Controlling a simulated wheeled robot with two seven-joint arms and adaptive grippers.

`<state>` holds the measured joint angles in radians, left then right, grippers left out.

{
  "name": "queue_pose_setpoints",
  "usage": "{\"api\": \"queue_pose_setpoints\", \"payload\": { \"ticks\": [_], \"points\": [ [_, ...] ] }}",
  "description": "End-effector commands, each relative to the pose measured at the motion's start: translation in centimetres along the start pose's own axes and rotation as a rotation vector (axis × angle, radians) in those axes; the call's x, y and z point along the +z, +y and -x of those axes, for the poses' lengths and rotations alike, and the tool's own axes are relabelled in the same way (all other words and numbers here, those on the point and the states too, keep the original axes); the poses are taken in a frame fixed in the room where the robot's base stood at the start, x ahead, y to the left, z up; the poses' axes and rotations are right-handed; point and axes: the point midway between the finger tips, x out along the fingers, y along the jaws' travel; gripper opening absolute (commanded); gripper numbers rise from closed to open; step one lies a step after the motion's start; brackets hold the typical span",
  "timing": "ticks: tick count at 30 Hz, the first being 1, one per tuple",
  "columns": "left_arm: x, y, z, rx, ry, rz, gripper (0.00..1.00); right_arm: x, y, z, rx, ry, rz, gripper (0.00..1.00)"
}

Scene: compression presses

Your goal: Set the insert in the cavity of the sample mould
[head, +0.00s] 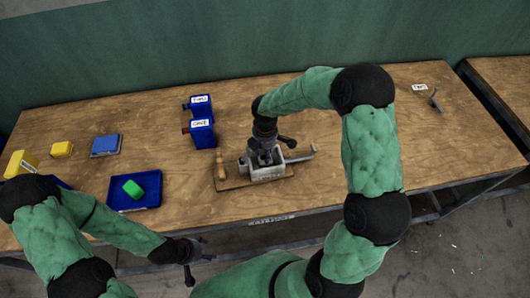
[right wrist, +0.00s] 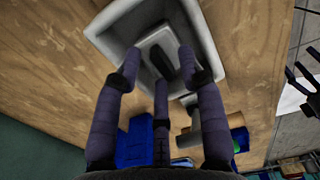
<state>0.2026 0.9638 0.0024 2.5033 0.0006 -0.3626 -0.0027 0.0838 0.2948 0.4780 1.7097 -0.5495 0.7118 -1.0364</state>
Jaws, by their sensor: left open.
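A grey metal mould body (head: 266,174) stands on a wooden board at the middle of the table. My right gripper (head: 264,152) is directly above it, pointing down. In the right wrist view, its fingers (right wrist: 160,62) reach into the light-rimmed open cavity of the mould (right wrist: 103,38). A paler grey block, probably the insert (right wrist: 151,40), lies between the fingers inside the rim, with a dark oblong on it. Whether the fingers press on the block, and whether it is fully seated, I cannot tell. My left gripper (head: 196,262) is open and empty, in front of the table edge.
Blue units marked ONE (head: 203,133) and TWO (head: 198,105) stand behind left. Yellow blocks sit far left. The table's right side is mostly clear.

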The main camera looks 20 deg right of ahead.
Motion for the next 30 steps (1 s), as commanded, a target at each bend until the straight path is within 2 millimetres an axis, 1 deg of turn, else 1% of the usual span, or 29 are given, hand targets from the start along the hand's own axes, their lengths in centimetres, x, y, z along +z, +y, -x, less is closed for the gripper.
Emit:
{"api": "queue_pose_setpoints", "payload": {
  "ticks": [9, 15, 21, 30],
  "points": [
    [0.0, 0.4, 1.1, 0.0, 0.0, 0.0, 0.61, 0.0, 0.1, 6.2, 0.006, 0.0, 0.001, 0.4],
    [0.1, 0.5, 1.5, 0.0, 0.0, 0.0, 0.61, 0.0, 0.1, 9.6, 0.004, 0.001, 0.0, 0.4],
    [0.1, 0.6, 1.7, 0.0, 0.0, 0.0, 0.61, 0.0, 0.1, 11.4, 0.003, 0.0, 0.0, 0.4],
    [0.1, 0.6, 1.7, 0.0, 0.0, 0.0, 0.61, 0.0, 0.0, 11.7, 0.001, 0.0, 0.0, 0.4]
  ]
}}
